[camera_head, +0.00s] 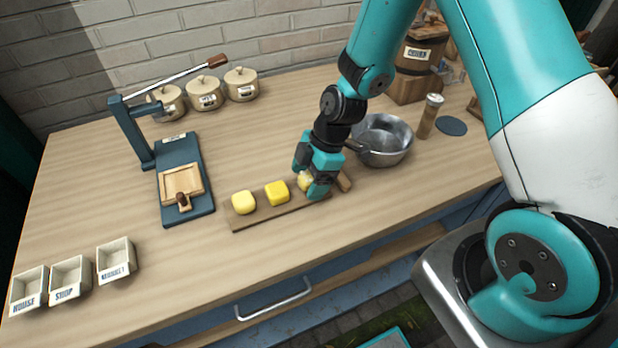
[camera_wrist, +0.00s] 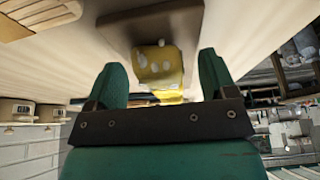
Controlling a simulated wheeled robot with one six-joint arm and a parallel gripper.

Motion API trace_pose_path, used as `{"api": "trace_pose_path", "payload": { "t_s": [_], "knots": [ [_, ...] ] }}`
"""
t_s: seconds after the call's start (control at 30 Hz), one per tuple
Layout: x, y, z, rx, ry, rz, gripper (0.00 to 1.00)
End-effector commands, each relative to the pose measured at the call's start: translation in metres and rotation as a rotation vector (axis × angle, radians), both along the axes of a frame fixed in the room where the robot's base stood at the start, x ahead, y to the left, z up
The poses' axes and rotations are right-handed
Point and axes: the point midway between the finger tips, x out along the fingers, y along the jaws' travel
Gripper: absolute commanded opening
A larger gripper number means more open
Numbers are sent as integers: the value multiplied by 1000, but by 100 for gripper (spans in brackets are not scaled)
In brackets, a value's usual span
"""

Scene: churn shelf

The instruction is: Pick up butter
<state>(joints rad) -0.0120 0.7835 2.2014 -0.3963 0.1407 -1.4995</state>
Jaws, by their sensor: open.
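Three yellow butter pieces are in a row on a wooden board (camera_head: 270,217) on the counter. The left piece (camera_head: 243,202) is pale and rounded, and the middle piece (camera_head: 277,192) is a brighter yellow block. The right piece (camera_head: 304,182) is partly hidden by my gripper (camera_head: 312,185). In the wrist view my gripper (camera_wrist: 165,80) is open, with one green finger on each side of a yellow butter piece with pale spots (camera_wrist: 160,66). A gap shows between each finger and the butter.
A metal pan (camera_head: 385,140) stands just right of my gripper. A blue lever press (camera_head: 184,178) is left of the board. Three labelled trays (camera_head: 70,277) sit at the front left, and lidded pots (camera_head: 204,93) stand at the back. The counter left of the press is clear.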

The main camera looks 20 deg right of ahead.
Motion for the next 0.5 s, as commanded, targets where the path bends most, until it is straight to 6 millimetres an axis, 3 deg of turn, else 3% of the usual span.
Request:
{"api": "trace_pose_path", "payload": {
  "t_s": [0.13, 0.37, 0.5],
  "knots": [
    [0, 0, 0, 0, -1, 0, 78],
    [0, 0, 0, 0, -1, 0, 27],
    [0, 0, 1, 1, -1, 0, 24]
  ]
}}
